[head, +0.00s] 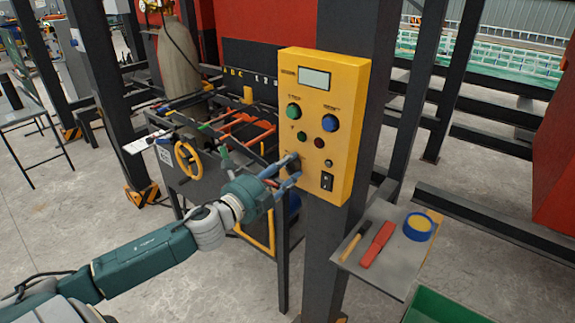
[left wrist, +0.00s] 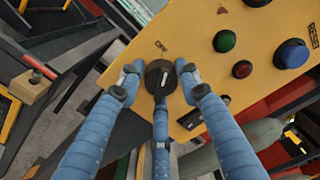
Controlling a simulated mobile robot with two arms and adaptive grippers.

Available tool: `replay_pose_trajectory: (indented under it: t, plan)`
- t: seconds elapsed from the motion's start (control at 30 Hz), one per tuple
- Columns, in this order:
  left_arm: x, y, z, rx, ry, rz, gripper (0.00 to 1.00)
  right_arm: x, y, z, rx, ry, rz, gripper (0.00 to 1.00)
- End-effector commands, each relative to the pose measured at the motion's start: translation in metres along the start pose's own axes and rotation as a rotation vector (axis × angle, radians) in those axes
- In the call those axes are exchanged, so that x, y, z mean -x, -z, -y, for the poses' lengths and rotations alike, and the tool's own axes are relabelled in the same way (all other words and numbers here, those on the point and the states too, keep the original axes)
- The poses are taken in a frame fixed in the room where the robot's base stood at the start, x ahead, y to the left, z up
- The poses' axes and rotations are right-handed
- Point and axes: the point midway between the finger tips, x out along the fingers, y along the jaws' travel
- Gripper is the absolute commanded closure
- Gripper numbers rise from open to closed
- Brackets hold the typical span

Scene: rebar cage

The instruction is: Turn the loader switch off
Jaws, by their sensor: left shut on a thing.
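The yellow control panel (head: 345,75) is fixed on a dark post in the head view. A black rotary knob (left wrist: 159,75) sits on the panel in the left wrist view, beneath a small dark mark; I take it to be the loader switch, though I cannot read a label. My left gripper (head: 291,168) is at the panel's lower left edge, with its blue fingers (left wrist: 160,90) closed around the knob. My right gripper is not in view.
Rebar rods lie left.

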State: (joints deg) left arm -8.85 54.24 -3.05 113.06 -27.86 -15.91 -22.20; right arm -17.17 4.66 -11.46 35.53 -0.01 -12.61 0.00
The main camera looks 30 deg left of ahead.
Motion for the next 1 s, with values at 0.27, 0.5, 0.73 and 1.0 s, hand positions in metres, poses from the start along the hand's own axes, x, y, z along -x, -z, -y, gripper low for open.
replay_pose_trajectory:
  t: [0.27, 0.5, 0.73, 1.0]
  plan:
    - [-0.0011, -0.0063, 0.0047, 0.152, 0.007, 0.012, 0.92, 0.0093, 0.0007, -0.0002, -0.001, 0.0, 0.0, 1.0]
    - [-0.0011, -0.0059, 0.0038, 0.213, 0.007, 0.011, 0.92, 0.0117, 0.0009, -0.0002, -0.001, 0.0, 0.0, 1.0]
    - [-0.0012, -0.006, 0.0033, 0.227, 0.007, 0.011, 0.92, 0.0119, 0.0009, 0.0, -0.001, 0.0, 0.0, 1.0]
    - [-0.0012, -0.0062, 0.0032, 0.226, 0.007, 0.011, 0.64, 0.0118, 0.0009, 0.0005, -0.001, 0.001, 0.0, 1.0]
